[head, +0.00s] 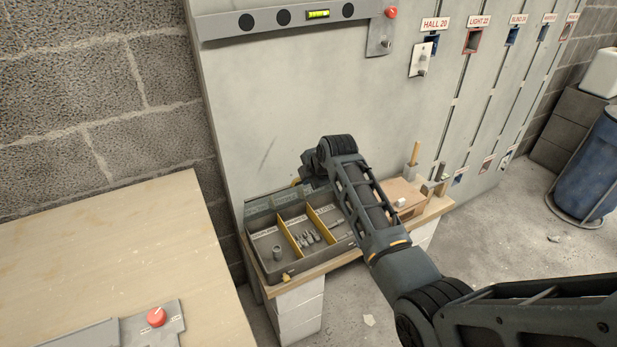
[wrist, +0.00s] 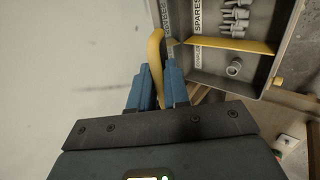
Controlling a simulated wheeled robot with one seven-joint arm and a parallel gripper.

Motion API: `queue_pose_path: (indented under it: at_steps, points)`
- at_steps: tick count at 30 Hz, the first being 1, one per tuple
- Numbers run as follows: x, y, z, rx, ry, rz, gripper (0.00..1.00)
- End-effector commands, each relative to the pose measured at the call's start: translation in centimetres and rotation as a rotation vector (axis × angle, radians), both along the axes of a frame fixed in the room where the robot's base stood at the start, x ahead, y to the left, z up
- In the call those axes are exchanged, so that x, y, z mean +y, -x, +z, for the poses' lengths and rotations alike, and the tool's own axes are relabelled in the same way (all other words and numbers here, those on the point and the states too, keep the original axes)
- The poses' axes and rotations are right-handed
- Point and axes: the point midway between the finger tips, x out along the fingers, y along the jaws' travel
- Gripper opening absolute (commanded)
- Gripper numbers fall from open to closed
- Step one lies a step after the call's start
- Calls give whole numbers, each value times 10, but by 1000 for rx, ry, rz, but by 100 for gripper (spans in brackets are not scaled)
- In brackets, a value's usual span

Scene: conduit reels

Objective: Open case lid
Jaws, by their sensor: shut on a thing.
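The grey case (head: 318,263) stands on the wooden bench against the wall panel. Its lid (head: 287,198) stands raised along the back of the case, near the panel, so the inside is visible. My gripper (wrist: 159,70) is shut on the yellow lid handle (wrist: 156,45), which shows between its two blue fingers in the wrist view. In the head view my own arm covers most of the gripper and the right end of the case. Yellow dividers (head: 290,236) split the inside, with grey fittings (head: 308,238) in the compartments.
The wall panel (head: 290,90) rises close behind the case, with a spirit level (head: 285,18) along its top. A wooden block (head: 405,196) and small tools stand to the right. A plywood table (head: 110,240) with a red knob (head: 156,317) is at left.

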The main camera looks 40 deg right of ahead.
Motion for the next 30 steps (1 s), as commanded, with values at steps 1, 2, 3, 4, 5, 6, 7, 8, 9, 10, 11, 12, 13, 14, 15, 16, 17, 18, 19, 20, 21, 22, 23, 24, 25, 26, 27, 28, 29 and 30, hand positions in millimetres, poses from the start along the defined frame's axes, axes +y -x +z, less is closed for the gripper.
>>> queue_pose_path:
  at_steps: [1,2,3,4,5,6,7,8,9,10,11,12,13,14,15,16,17,18,19,20,21,22,23,24,25,26,27,28,29,30]
  points:
    - [1,0,0,1,-1,3,0]
    - [1,0,-1,1,-1,3,18]
    - [1,0,-1,1,-1,3,22]
    - [1,0,-1,1,-1,3,25]
    - [1,0,-1,1,0,2,28]
    - [1,0,0,1,0,2,30]
    - [1,0,-1,1,0,1,30]
    - [1,0,0,1,0,1,30]
    - [1,0,0,1,0,1,30]
    - [1,0,0,1,0,1,30]
    - [1,0,0,1,0,1,30]
    - [0,0,0,1,0,1,30]
    - [0,0,0,0,1,1,30]
    - [1,1,0,0,1,1,30]
    - [1,2,2,0,1,1,30]
    - [1,3,3,-1,1,1,30]
    - [1,4,5,-1,1,1,30]
    - [2,7,8,0,1,1,30]
    - [3,9,11,-1,1,1,30]
    - [4,12,14,-1,1,1,30]
    - [5,15,18,-1,1,1,30]
    - [6,18,22,-2,1,1,30]
    - [6,21,25,-1,1,1,30]
    - [7,25,30,-2,1,1,30]
    - [8,28,34,-1,1,1,30]
    - [9,30,37,-2,1,1,30]
    - [10,34,42,-2,2,2,30]
    - [11,36,45,-2,2,2,30]
    - [11,38,48,-2,2,2,30]
    - [12,41,50,0,0,1,30]
